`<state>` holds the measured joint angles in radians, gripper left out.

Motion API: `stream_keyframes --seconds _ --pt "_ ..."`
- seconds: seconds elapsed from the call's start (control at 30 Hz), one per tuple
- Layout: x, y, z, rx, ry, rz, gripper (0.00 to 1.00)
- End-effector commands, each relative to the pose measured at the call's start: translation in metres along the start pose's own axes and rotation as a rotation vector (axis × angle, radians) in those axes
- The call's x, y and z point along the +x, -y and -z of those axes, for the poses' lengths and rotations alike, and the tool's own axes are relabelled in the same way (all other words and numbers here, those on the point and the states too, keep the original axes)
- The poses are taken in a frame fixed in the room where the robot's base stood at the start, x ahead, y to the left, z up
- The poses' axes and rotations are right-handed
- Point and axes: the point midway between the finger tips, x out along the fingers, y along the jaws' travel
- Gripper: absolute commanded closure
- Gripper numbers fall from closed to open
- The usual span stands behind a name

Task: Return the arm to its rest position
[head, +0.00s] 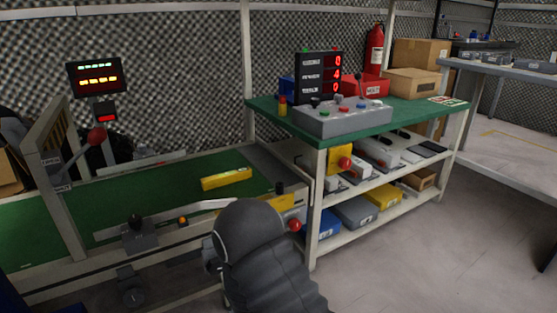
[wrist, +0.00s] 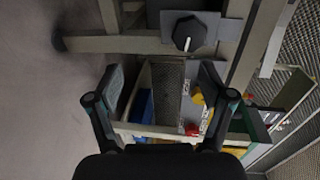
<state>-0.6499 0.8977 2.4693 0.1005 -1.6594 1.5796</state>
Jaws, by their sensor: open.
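My gripper (wrist: 162,95) shows in the wrist view with its two fingers spread wide apart and nothing between them touching either finger. Behind the gap lie a shelf frame and coloured bins, some way off. In the head view my dark arm (head: 262,255) rises at the bottom centre in front of the conveyor's near edge. My gripper itself is hidden or not distinguishable there.
A green conveyor (head: 130,205) carries a yellow block (head: 226,178). A red-knobbed lever (head: 96,136) stands at left. A green-topped bench (head: 405,120) bears a grey control box (head: 342,118). Bins fill its shelves. Grey floor (head: 420,255) at the right front is clear.

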Motion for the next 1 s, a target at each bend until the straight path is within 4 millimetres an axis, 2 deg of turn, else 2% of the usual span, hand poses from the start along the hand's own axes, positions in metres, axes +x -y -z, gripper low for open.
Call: stream_keyframes --seconds 0.13,0.23,0.33,0.47,0.57,0.67,0.77,1.0 --pt "-0.007 -0.054 -0.001 -0.197 0.029 -0.243 0.19" --pt "-0.021 -0.091 -0.002 -0.332 0.08 -0.421 0.19" --pt "-0.035 -0.112 -0.003 -0.458 0.151 -0.572 0.19" --pt "-0.055 -0.118 0.0 -0.603 0.256 -0.736 0.19" --pt "-0.071 -0.11 0.007 -0.698 0.343 -0.842 0.19" --pt "-0.088 -0.093 0.015 -0.782 0.435 -0.931 0.19" --pt "-0.107 -0.069 0.025 -0.853 0.529 -1.006 0.19" --pt "-0.156 0.007 0.053 -0.968 0.729 -1.12 0.19"
